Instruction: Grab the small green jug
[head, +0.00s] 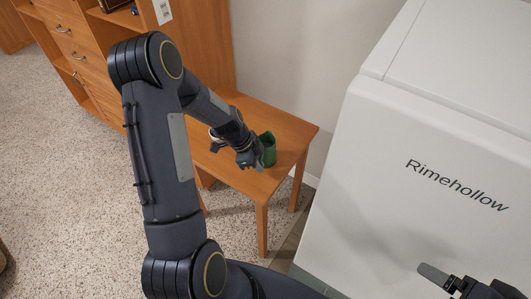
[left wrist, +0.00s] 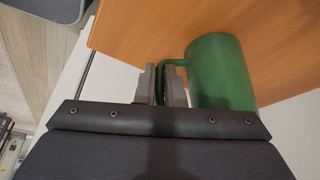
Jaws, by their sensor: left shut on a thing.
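The small green jug (head: 268,149) is at the right part of a small wooden table, and it also shows in the left wrist view (left wrist: 220,75). My left gripper (head: 250,158) is just left of its body in the head view. In the left wrist view the two grey fingers (left wrist: 164,86) are closed around the jug's handle, with the body beside the right finger. I cannot tell whether the jug's base touches the table. My right gripper (head: 446,279) shows only partly at the bottom right, away from the jug; its jaw opening is unclear.
The wooden table (head: 288,128) stands against the wall. A large white appliance marked Rimehollow (head: 440,140) is to its right. A wooden cabinet with drawers (head: 85,50) is at the back left. Speckled floor (head: 60,180) is open at the left.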

